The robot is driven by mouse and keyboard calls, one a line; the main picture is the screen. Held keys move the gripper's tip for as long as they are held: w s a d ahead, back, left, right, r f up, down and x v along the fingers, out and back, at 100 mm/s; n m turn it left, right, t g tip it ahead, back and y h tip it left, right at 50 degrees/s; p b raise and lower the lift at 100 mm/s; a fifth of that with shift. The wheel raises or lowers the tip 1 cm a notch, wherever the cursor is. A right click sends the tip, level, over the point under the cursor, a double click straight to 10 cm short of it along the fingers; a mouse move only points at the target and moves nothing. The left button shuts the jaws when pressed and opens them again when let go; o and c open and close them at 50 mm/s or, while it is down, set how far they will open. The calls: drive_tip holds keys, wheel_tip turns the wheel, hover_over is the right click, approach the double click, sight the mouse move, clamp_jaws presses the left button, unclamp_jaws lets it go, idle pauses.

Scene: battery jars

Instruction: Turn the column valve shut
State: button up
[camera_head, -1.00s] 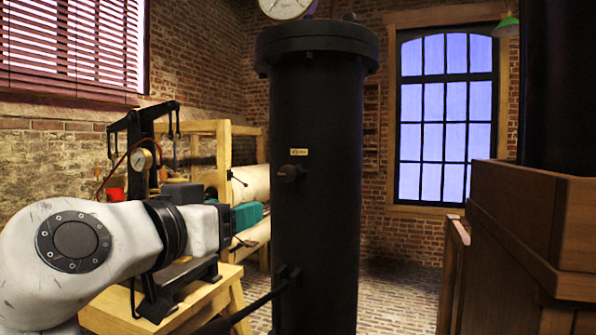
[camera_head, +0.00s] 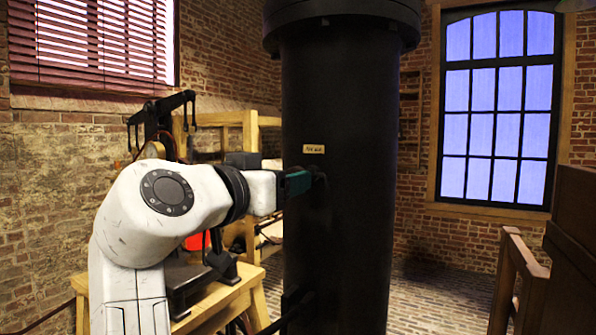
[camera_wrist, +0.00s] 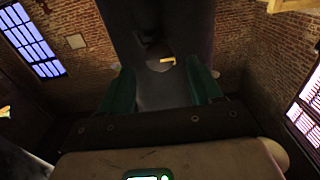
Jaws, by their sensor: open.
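The black column (camera_head: 345,235) stands upright in the middle of the head view, with a small yellow label (camera_head: 313,149) on its front. Its small dark valve (camera_head: 321,180) juts out just below the label. My gripper (camera_head: 300,182) reaches in from the left, its teal fingers right beside the valve. In the wrist view, which appears upside down, the open fingers (camera_wrist: 158,65) point at the column. The dark valve (camera_wrist: 147,39) and the label (camera_wrist: 168,60) show beyond the fingertips. I see nothing between the fingers and cannot tell whether they touch the valve.
A wooden bench (camera_head: 215,300) with a black stand stands behind my arm at left. A black bar (camera_head: 285,313) meets the column low down. Wooden panelling (camera_head: 575,260) and a rail (camera_head: 520,268) stand at right. Brick floor (camera_head: 430,300) is clear right of the column.

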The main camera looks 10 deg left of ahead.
drive_tip(key=shift+p+x, duration=0.5)
drive_tip(key=shift+x, duration=2.25)
drive_tip(key=c, duration=1)
